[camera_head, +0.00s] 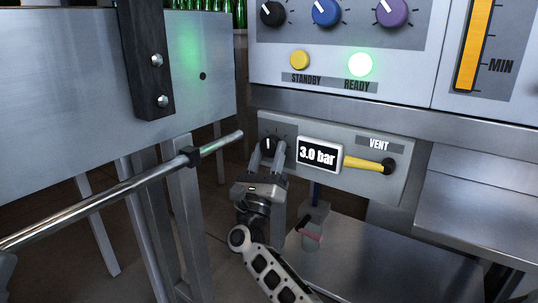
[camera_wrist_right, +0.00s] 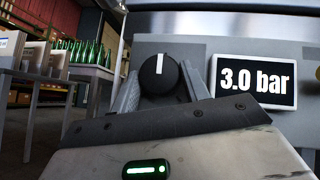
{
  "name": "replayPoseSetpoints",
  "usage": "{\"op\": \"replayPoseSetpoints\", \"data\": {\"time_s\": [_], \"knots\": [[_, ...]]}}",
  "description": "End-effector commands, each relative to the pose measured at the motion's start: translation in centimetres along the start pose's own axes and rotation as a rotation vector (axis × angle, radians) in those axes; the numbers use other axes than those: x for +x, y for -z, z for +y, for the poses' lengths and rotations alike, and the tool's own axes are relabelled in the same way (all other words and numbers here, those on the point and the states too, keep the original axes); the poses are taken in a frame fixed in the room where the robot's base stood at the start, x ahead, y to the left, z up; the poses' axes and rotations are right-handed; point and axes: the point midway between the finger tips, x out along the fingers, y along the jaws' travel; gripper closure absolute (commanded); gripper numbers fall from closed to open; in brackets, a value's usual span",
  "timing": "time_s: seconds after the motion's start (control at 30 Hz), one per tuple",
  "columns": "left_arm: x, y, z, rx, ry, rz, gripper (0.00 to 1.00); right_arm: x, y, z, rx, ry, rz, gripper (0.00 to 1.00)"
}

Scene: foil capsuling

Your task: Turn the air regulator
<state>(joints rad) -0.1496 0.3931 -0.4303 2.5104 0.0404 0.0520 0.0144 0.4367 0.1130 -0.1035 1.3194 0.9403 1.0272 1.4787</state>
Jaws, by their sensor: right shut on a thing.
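The air regulator is a black round knob (camera_wrist_right: 158,74) with a white pointer line that points straight up. It sits on a grey panel under the machine, left of a display (camera_head: 318,154) reading "3.0 bar"; the display also shows in the right wrist view (camera_wrist_right: 255,80). My right gripper (camera_head: 267,150) is at the knob, one finger on each side, shut on it. In the right wrist view the fingers (camera_wrist_right: 160,88) flank the knob. In the head view the knob (camera_head: 268,144) is partly hidden by the fingers.
A yellow vent lever (camera_head: 366,164) is right of the display. A green READY lamp (camera_head: 360,64) is lit above, near a yellow STANDBY button (camera_head: 299,60). A metal rod (camera_head: 120,188) runs close by on the left. Green bottles (camera_wrist_right: 88,52) stand behind.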

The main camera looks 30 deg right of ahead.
Motion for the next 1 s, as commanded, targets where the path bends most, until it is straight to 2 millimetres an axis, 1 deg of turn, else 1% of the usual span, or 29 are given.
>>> {"op": "replayPoseSetpoints", "data": {"time_s": [0.47, 0.5, 0.57, 0.87, 1.0], "knots": [[0.00, 0.03, 0.02, 0.001, -0.001, 0.002, 1.00, -0.12, 0.01, 0.07, 0.013, 0.010, 0.003, 0.77], [0.00, 0.03, 0.02, 0.001, -0.001, 0.002, 1.00, -0.12, 0.02, 0.07, 0.013, 0.010, 0.003, 0.49], [0.00, 0.03, 0.02, 0.001, -0.001, 0.002, 1.00, -0.11, 0.02, 0.06, 0.013, 0.010, 0.003, 0.33], [-0.06, -0.14, 0.01, 0.005, -0.005, -0.004, 1.00, -0.02, 0.02, 0.01, 0.009, 0.007, 0.002, 0.33], [-0.02, -0.06, -0.01, 0.003, -0.003, -0.003, 1.00, -0.03, 0.07, -0.15, -0.031, -0.033, 0.002, 0.33]]}}
